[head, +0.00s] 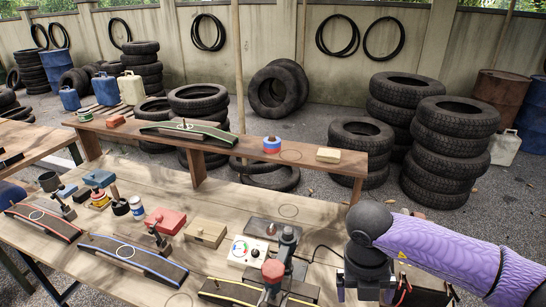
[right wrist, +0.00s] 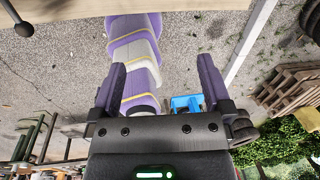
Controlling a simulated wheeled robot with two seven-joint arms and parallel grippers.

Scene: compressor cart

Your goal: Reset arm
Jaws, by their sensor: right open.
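My right arm (head: 440,245), in a purple padded sleeve with black joints, reaches in from the right of the head view. Its black wrist and right gripper (head: 365,285) hang down at the table's right end, to the right of the red-topped device (head: 273,270). The fingertips are hard to make out there. In the right wrist view the right gripper (right wrist: 162,82) has its two purple-sided fingers wide apart, with nothing between them that it holds. Paved ground shows beyond the fingers. My left gripper is not in view.
The wooden table (head: 130,185) carries a white gauge box (head: 247,250), a wooden box (head: 205,232), a red box (head: 165,221) and several dark curved strips. A raised shelf (head: 235,147) runs behind. Tyre stacks (head: 447,155) stand farther back. A wooden pallet (right wrist: 286,88) shows in the wrist view.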

